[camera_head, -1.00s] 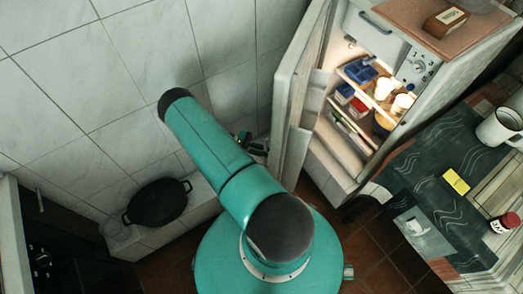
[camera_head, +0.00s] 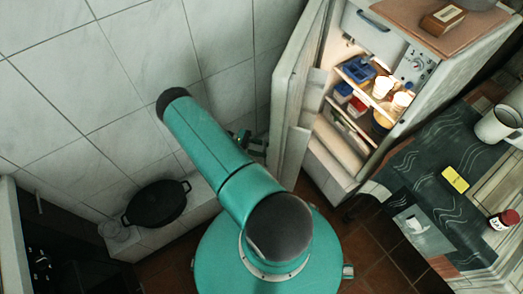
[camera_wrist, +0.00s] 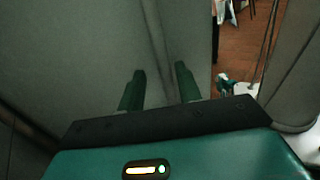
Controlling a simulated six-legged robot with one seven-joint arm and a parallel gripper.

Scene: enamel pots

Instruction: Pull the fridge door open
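The fridge (camera_head: 372,176) stands at the upper right in the head view, its lit inside showing. Its pale door (camera_head: 292,95) stands wide open, swung out to the left. My gripper (camera_head: 257,147) is at the door's left, outer side, low down and partly hidden behind my teal arm. In the wrist view my gripper (camera_wrist: 160,84) has its two dark fingers apart, with nothing seen held between them. A grey surface with a vertical edge, probably the door, lies beyond the fingers. Whether they touch it I cannot tell.
A tiled wall (camera_head: 130,75) stands close to my arm on the left. A black pan (camera_head: 157,203) sits on a low tiled ledge. A table with a mug (camera_head: 499,125), a yellow block (camera_head: 455,179) and a jar (camera_head: 503,221) is at the right. Brown floor shows below the fridge.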

